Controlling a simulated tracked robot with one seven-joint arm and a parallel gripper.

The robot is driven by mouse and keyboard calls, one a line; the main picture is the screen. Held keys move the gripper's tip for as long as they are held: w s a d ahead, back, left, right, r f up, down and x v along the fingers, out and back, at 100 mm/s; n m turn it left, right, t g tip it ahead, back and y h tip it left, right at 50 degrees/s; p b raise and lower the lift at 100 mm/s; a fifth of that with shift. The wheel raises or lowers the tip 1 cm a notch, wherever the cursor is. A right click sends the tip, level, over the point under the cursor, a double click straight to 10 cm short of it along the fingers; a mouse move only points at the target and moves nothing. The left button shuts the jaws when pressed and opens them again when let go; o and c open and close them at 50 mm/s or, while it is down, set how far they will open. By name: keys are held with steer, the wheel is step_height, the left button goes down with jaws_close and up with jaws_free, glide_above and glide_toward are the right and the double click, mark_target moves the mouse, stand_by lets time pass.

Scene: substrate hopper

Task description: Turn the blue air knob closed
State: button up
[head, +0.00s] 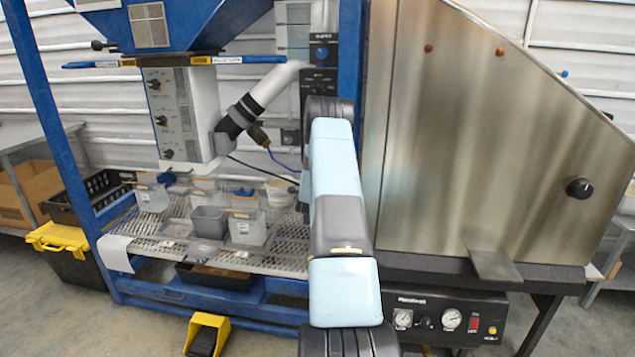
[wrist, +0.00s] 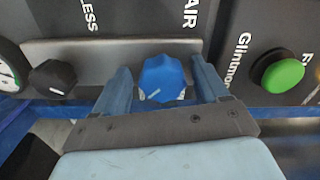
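The blue air knob (wrist: 163,78) is in the middle of the wrist view, on a dark panel below the letters "AIR". A pale mark on its face points to the lower left. My gripper (wrist: 161,72) is open, with one blue-grey finger on each side of the knob in the picture. A gap shows between the knob and each finger, wider on the left. How deep the fingertips reach around it is hard to tell. In the head view my arm reaches forward in the middle and hides the gripper. A small blue knob-like part (head: 322,52) shows there on a dark box; I cannot tell whether it is the same knob.
In the wrist view a black knob (wrist: 52,78) and a gauge (wrist: 9,75) lie left, and a green button (wrist: 279,72) lies right. In the head view a large steel cabinet (head: 470,150) stands right of my arm, and a mesh bench (head: 285,262) with several tubs stands left.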

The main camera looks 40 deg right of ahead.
steer(key=v, duration=1.3)
steer(key=shift+s+a, duration=0.2)
steer(key=shift+a, duration=0.05)
